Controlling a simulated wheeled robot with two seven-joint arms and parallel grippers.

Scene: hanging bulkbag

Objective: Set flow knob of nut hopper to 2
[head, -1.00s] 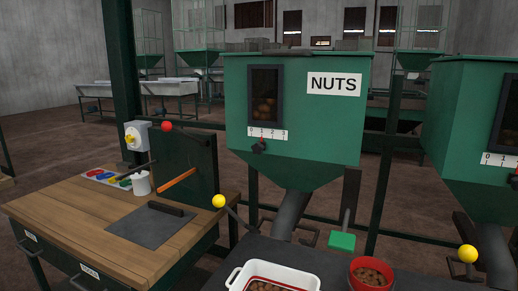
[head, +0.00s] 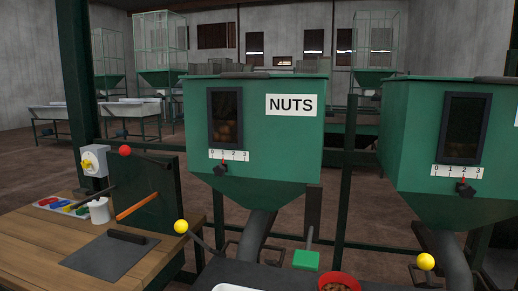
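The green nut hopper (head: 255,130) with the NUTS sign (head: 291,104) stands in the middle of the head view. Nuts show dimly behind its dark-framed window (head: 225,118). Below the window is a white scale (head: 229,155) marked 0 to 3. The dark flow knob (head: 220,169) sits just under the scale, close to the 1 mark. Its exact pointing is too small to read. Neither of my grippers is in view.
A second green hopper (head: 415,140) at right has its own scale and knob (head: 466,188). Yellow-ball levers (head: 181,227) (head: 425,262) stick out below the hoppers. A wooden workbench (head: 40,235) is at left. A red bowl of nuts (head: 339,280) is at the bottom edge.

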